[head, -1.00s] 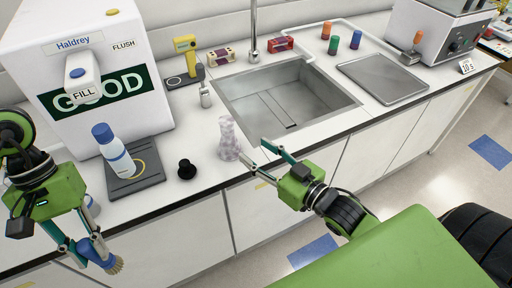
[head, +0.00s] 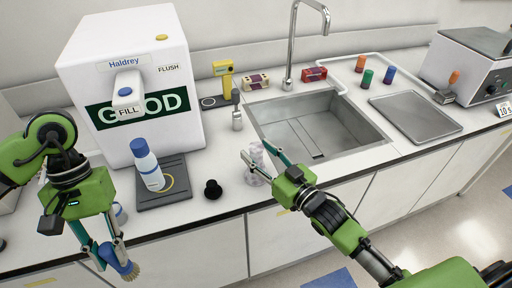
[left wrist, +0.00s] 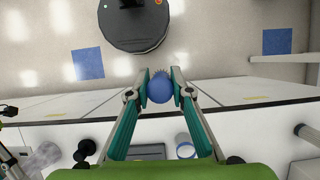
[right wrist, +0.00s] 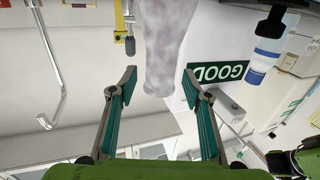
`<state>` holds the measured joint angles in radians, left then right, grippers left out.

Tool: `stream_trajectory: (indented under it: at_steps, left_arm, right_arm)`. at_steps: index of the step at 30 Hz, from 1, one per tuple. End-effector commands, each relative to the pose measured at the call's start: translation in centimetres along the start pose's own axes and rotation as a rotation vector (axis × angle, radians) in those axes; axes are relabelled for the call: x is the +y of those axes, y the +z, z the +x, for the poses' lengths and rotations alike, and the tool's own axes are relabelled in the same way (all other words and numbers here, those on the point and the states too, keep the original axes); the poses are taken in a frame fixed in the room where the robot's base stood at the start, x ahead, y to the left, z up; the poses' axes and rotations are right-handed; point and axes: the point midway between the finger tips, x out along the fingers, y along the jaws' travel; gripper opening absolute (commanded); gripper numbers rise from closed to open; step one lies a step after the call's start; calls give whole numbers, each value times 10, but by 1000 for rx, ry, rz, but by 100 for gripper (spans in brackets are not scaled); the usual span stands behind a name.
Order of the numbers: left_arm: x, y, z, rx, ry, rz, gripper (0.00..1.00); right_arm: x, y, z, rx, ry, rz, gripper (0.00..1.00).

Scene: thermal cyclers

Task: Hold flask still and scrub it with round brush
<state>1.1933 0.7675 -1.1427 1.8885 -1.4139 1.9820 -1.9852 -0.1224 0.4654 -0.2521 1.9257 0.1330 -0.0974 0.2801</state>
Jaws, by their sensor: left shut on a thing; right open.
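The flask (head: 258,168), a cloudy glass vessel with a narrow neck, stands upright on the counter in front of the sink. My right gripper (head: 261,151) is open, with its fingers at the flask and partly hiding it in the head view. In the right wrist view the flask (right wrist: 166,45) lines up with the gap between the fingertips (right wrist: 160,78); contact is not clear. My left gripper (head: 110,260) is shut on the round brush (head: 122,264), which has a blue handle and tan bristles, in front of the counter's edge. The left wrist view shows the blue handle (left wrist: 160,88) between the fingers.
A black stopper (head: 212,189) stands left of the flask. A blue-capped bottle (head: 148,166) stands on a dark pad by the white water dispenser (head: 135,75). The sink (head: 320,125) lies behind the flask, with a metal tray (head: 415,115) to its right.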

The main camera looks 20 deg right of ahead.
Motion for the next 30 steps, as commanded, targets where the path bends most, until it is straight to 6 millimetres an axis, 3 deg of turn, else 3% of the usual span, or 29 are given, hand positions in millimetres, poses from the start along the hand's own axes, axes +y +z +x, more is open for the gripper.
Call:
stream_trajectory:
  at_steps: [6, 14, 15, 20, 30]
  left_arm:
    - [0, 1, -3, 0, 0, 0, 0]
    - [0, 1, -3, 0, 0, 0, 0]
    - [0, 1, -3, 0, 0, 0, 0]
    - [0, 1, -3, 0, 0, 0, 0]
    - [0, 1, -3, 0, 0, 0, 0]
  right_arm:
    - [0, 0, 15, 0, 0, 0, 45]
    - [0, 0, 16, 0, -1, 0, 45]
    - [0, 0, 16, 0, 0, 0, 42]
    - [0, 0, 16, 0, 0, 0, 2]
    - [0, 0, 16, 0, 0, 0, 2]
